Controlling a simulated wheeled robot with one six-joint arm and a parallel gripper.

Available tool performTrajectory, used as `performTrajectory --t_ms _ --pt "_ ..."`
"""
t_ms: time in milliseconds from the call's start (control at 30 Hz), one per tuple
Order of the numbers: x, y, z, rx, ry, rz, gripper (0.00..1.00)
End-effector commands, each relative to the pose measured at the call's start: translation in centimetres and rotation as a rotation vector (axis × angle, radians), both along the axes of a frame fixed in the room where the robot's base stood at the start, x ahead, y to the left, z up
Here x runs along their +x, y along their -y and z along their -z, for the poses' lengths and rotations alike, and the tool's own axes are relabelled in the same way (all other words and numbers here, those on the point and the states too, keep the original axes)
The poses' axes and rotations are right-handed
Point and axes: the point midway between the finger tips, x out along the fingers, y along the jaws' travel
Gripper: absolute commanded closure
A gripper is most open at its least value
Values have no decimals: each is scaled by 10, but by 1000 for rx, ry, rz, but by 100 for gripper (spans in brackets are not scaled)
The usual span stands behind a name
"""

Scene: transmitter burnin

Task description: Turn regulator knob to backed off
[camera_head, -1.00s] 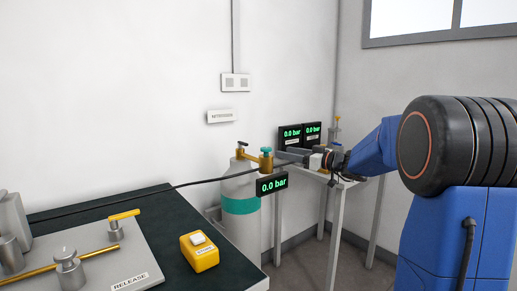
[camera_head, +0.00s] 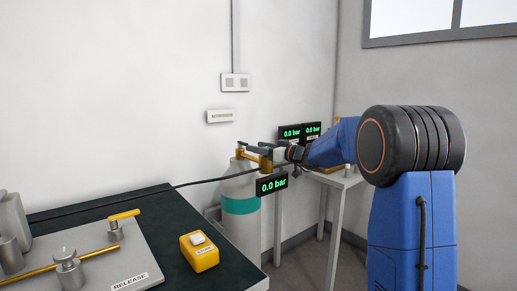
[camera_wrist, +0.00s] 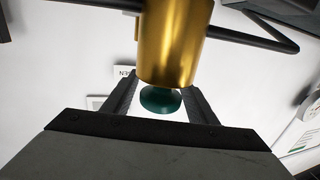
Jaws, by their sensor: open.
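The teal regulator knob (camera_wrist: 160,99) shows in the wrist view below the brass regulator body (camera_wrist: 175,45). My gripper (camera_wrist: 164,88) is open, with one dark finger on each side of the knob. Narrow gaps seem to show beside the knob, but I cannot tell for sure whether either finger touches it. The knob is hidden there behind my gripper.
A black display (camera_head: 272,184) reading 0.0 bar hangs by the cylinder, and a dark hose (camera_head: 205,183) runs left from it. A dark bench (camera_head: 222,268) with a yellow button box (camera_head: 199,252) is at front left.

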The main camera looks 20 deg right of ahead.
Motion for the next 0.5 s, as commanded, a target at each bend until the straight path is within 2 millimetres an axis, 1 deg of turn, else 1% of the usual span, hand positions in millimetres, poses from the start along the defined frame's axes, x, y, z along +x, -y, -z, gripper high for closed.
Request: performTrajectory --t_ms 267,300,367,400,433,500 --pt "1 -1 0 0 0 0 48" --pt "1 -1 0 0 0 0 52" --pt "1 -1 0 0 0 0 67" --pt "1 -1 0 0 0 0 76" --pt "1 -1 0 0 0 0 83" --pt "1 -1 0 0 0 0 85"
